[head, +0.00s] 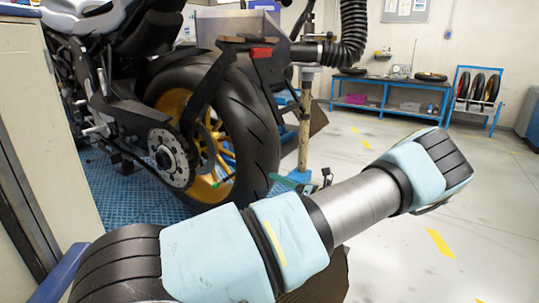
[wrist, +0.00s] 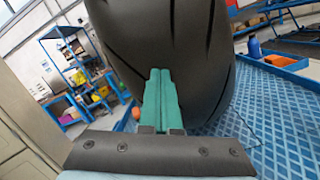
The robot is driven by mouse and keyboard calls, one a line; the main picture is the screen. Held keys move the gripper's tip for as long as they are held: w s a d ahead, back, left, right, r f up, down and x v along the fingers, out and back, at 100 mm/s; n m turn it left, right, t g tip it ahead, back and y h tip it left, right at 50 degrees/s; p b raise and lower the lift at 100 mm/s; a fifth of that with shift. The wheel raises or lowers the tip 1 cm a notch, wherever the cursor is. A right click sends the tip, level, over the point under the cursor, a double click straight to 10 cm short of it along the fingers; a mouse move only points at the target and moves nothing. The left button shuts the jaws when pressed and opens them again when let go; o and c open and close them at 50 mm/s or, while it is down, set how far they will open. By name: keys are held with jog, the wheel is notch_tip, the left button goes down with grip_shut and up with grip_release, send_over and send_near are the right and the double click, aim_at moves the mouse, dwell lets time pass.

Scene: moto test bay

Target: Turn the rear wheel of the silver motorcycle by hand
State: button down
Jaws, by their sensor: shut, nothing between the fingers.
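The silver motorcycle (head: 72,17) stands at the left in the head view, partly cut off by the frame. Its rear wheel (head: 262,125) has a wide black tyre and a gold rim, with a disc and dark stand parts in front of it. In the wrist view the tyre (wrist: 165,35) fills the upper middle. My gripper (wrist: 160,74) is shut and empty, its teal fingers pointing at the tyre tread and overlapping it in the picture. I cannot tell whether the fingertips touch the rubber. In the head view, small teal parts show just right of the tyre's lower side.
A blue grated platform (head: 140,192) lies under the motorcycle. A black hose (head: 354,35) hangs close behind the wheel. A pale cabinet (head: 60,120) stands at the left edge. A blue bench (head: 385,97) and tyre rack (head: 474,95) stand far back. The floor at right is clear.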

aim_at(270, 154)
jog(key=shift+r+p, duration=0.4)
jog(key=shift+r, duration=0.65)
jog(key=shift+r+p, duration=0.85)
jog(key=shift+r, duration=0.25)
jog(key=shift+a+r, duration=0.1)
jog(key=shift+r, duration=1.4)
jog(key=v, duration=0.6)
jog(key=shift+f, duration=0.1)
